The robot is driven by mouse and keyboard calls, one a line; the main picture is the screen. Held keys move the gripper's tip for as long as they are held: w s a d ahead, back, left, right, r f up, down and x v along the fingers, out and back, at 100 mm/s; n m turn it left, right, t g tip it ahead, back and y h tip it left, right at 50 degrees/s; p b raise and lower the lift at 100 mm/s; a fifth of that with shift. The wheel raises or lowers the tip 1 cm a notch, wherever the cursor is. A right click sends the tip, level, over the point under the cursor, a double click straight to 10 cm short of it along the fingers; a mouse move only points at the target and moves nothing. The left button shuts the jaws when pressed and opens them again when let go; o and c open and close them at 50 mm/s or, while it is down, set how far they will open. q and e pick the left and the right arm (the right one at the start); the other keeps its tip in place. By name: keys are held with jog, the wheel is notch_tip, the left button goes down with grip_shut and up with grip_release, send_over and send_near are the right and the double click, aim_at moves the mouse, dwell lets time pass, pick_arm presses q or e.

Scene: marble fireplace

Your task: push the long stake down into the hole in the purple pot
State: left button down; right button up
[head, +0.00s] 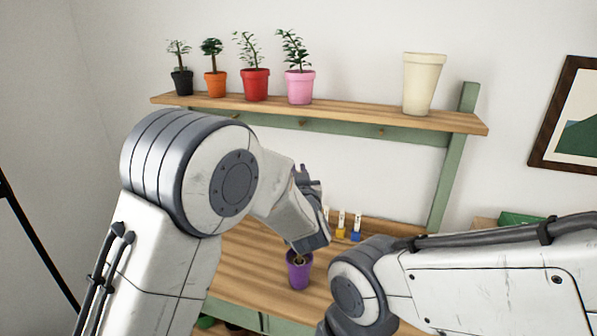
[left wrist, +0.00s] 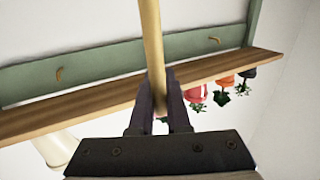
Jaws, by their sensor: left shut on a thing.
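The purple pot (head: 299,275) stands upright on the wooden worktop, just below my left gripper (head: 312,190) in the head view. The long stake (left wrist: 152,40) is a pale wooden rod in the left wrist view. It runs between the two dark fingers of my left gripper (left wrist: 160,82), which is shut on it. In the head view my gripper and wrist hide most of the stake. I cannot tell how deep its lower end sits, and the pot's hole is not clear. My right arm enters from the right, but its gripper is out of view.
A shelf (head: 370,115) above the worktop (head: 240,265) holds potted plants in black, orange, red and pink pots, and a cream pot (head: 423,83). Small yellow and blue items (head: 348,228) stand behind the purple pot. A green box (head: 520,218) is at the right.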

jog(key=shift+f, duration=0.25)
jog(key=shift+f+b, duration=0.3)
jog(key=shift+b, duration=0.25)
jog(key=shift+f, duration=0.1)
jog(key=shift+f+b, duration=0.5)
jog(key=shift+b, duration=0.1)
jog(key=shift+f, duration=0.2)
dwell(0.4)
jog(key=shift+f+b, duration=0.35)
jog(key=shift+b, duration=0.2)
jog(key=shift+f, duration=0.15)
jog(key=shift+f+b, duration=0.4)
jog(key=shift+b, duration=0.15)
